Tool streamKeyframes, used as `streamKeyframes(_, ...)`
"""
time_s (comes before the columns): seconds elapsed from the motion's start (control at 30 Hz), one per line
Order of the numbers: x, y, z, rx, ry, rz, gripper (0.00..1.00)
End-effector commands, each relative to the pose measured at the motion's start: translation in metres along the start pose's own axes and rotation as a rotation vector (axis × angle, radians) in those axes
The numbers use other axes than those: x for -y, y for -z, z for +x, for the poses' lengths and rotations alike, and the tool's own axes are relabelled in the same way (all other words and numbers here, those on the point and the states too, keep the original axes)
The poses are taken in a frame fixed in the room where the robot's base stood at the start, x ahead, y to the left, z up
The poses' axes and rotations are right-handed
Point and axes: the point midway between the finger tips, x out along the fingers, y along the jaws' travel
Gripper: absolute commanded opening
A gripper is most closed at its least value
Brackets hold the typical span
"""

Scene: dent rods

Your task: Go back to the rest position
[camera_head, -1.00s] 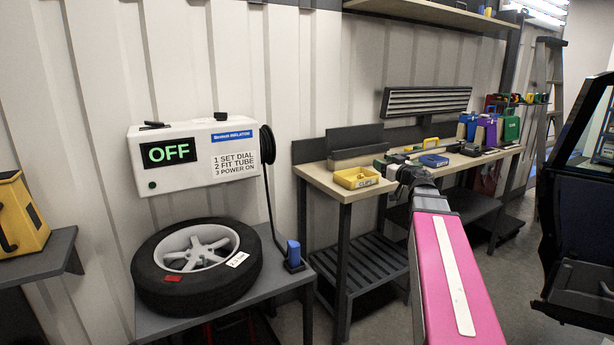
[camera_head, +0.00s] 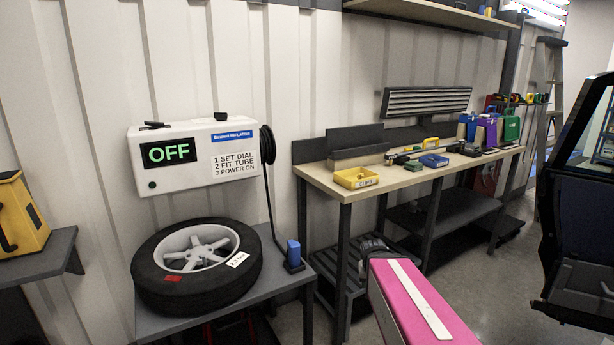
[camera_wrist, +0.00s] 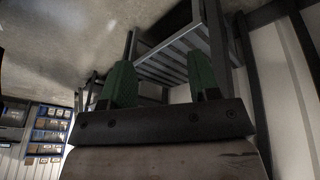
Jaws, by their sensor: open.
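My gripper (camera_wrist: 160,85) shows in the wrist view with its two green fingers apart and nothing between them. In the head view, my pink arm reaches in from the bottom right, and its dark far end is low in front of the workbench's lower slatted shelf (camera_head: 350,262). The fingers cannot be made out there. The wrist view looks past the fingers at a slatted rack (camera_wrist: 180,60) and the floor. No contact with anything shows.
The workbench (camera_head: 400,182) bears a yellow bin (camera_head: 356,178), a blue bin (camera_head: 434,160) and tools. Left of it, a tyre (camera_head: 198,262) lies on a low table beneath an inflator box (camera_head: 195,155) reading OFF. A dark vehicle door (camera_head: 585,230) stands at right. Floor (camera_head: 480,285) is clear between.

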Motion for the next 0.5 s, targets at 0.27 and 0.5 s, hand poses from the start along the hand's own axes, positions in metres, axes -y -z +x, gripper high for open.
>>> streamKeyframes(0.27, 0.035, -0.07, 0.004, 0.269, 0.132, -0.125, 0.56)
streamKeyframes(0.5, 0.036, -0.072, 0.004, 0.281, 0.139, -0.131, 0.56)
